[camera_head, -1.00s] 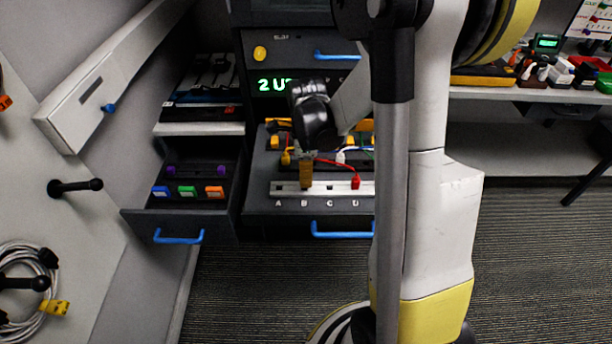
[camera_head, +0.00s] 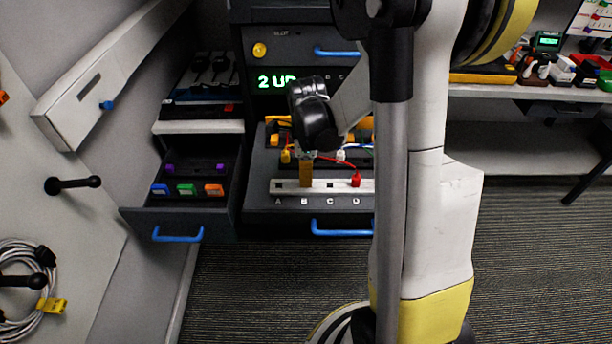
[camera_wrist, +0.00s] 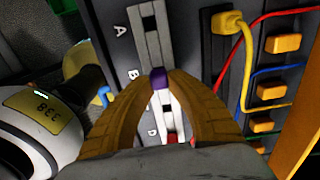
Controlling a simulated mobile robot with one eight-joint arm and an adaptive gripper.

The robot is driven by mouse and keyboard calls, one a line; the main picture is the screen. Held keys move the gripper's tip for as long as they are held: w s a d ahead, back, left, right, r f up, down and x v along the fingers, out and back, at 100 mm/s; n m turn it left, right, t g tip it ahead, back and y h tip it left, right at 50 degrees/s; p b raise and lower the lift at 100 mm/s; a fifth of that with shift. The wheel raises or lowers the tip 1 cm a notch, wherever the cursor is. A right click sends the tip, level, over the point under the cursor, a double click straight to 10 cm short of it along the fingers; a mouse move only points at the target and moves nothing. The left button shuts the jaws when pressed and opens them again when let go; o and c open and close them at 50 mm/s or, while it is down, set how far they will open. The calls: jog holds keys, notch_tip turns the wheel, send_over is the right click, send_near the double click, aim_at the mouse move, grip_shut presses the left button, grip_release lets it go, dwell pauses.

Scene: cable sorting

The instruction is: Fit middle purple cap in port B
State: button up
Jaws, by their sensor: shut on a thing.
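The purple cap (camera_wrist: 159,79) is between my gripper's tan fingertips (camera_wrist: 160,84) in the wrist view, over the white port strip (camera_wrist: 150,30). In the head view my gripper (camera_head: 306,184) points down at port B of the strip (camera_head: 342,185), hiding that port and the cap. My gripper is shut on the cap. Whether the cap is seated in the port or just above it cannot be told. Two more purple caps, left (camera_head: 170,169) and right (camera_head: 220,168), sit in the open left drawer (camera_head: 213,222) with a gap between them.
Yellow plugs and several cables lie behind the strip. Blue (camera_head: 160,189), green (camera_head: 187,189) and orange (camera_head: 213,190) pieces sit in the left drawer. A green display (camera_head: 277,81) is above.

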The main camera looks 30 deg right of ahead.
jog(key=shift+f+b, duration=0.35)
jog(key=shift+f, duration=0.1)
dwell(0.4)
jog(key=o, duration=1.4)
jog(key=shift+r, duration=0.15)
jog(key=shift+r+p, duration=2.6)
jog(key=shift+r, duration=0.8)
